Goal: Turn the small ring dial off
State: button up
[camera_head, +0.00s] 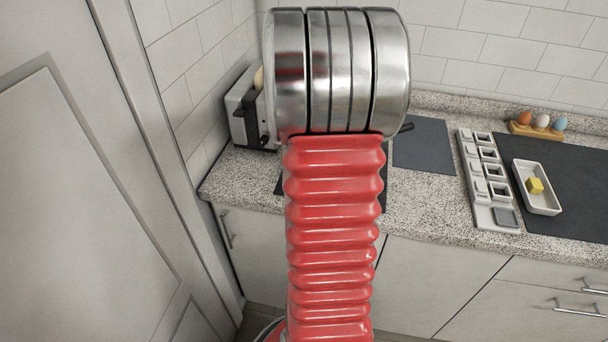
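I cannot make out the small ring dial; my red and silver arm fills the middle of the view and covers part of the counter. A dark flat plate (383,188) shows at both sides of the arm, mostly hidden behind it. My gripper does not show; it is out of sight, so whether it is open or shut is hidden. A short dark rod (406,128) sticks out to the right of the silver arm link; I cannot tell what it belongs to.
A toaster (243,112) with bread stands in the left corner. A grey mat (423,146), white tray of square compartments (473,164), dish (546,204) with a yellow block (535,186), and egg holder (522,129) lie right on the speckled counter (425,212). A door (75,190) borders the left.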

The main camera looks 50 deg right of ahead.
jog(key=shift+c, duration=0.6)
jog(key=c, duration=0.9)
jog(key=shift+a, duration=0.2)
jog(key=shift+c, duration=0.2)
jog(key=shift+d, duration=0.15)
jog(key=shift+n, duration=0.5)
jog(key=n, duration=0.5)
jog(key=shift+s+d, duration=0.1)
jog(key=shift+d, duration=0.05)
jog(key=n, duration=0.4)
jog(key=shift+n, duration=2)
